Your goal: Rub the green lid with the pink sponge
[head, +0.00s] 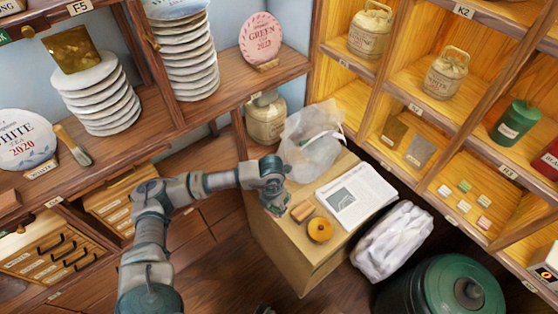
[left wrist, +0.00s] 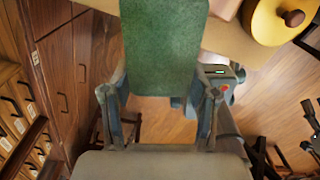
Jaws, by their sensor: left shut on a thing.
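My left gripper (head: 275,198) is over the left edge of the small wooden cabinet. It is shut on a flat block with a green face (left wrist: 163,45), which points away from the fingers in the left wrist view. I see no pink on the held block, so I cannot tell if it is the pink sponge. A large dark green lid with a knob (head: 455,288) tops a round bin at the bottom right, well apart from my gripper. My right gripper is not clearly seen.
On the cabinet (head: 290,255) are a tan block (head: 302,211), a yellow round pot (head: 320,230), a printed sheet (head: 355,195) and a clear plastic bag (head: 312,145). A white crumpled bag (head: 392,242) stands between cabinet and bin. Shelves (head: 450,85) rise behind.

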